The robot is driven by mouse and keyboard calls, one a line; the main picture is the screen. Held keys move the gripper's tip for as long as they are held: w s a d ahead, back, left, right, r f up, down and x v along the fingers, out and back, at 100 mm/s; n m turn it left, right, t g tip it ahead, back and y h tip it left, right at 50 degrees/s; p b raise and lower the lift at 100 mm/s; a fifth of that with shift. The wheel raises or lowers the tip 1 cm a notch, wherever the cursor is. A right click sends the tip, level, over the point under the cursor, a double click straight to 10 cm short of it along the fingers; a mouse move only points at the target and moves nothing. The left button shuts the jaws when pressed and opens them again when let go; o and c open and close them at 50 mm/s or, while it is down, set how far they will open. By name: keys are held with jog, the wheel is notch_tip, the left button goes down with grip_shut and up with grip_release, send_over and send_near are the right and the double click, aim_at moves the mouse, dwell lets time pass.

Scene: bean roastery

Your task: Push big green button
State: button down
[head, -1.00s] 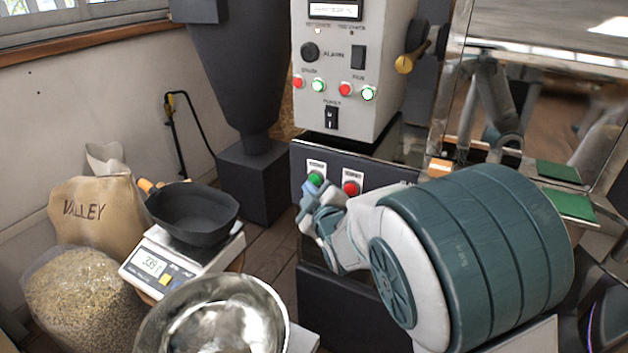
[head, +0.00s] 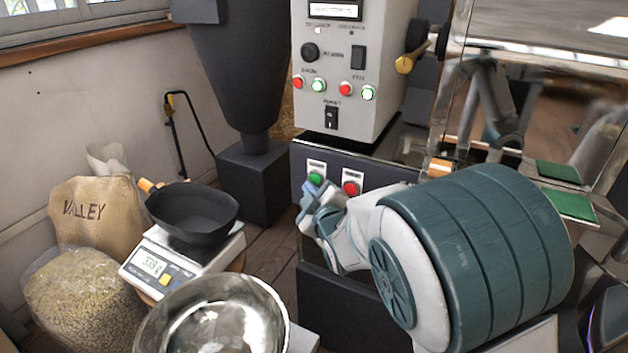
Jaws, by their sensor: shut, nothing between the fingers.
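The big green button (head: 315,179) sits on the dark lower front panel of the roaster, under a small white label. A big red button (head: 351,188) is to its right on the same panel. My gripper (head: 306,198) is shut and empty. Its tip is just below and left of the green button, and the picture does not show clearly whether it touches it. The button's lower edge is close to the gripper tip. My arm hides the panel below and to the right.
Above is a white control box (head: 345,60) with small red and green buttons. At left are a scale (head: 150,268), a black pan (head: 192,210), a metal bowl (head: 215,320), a VALLEY sack (head: 95,215) and a bag of beans (head: 80,305).

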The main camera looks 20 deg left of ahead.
dwell(0.4)
jog(key=shift+w+b, duration=0.35)
jog(key=shift+w, duration=0.1)
jog(key=shift+w, duration=0.4)
dwell(0.8)
jog(key=shift+s+b, duration=0.15)
jog(key=shift+b, duration=0.15)
jog(key=shift+s+b, duration=0.3)
jog(key=shift+s, duration=0.4)
jog(key=shift+s+a+b, duration=0.2)
jog(key=shift+s+b, duration=0.25)
jog(key=shift+s, duration=2.05)
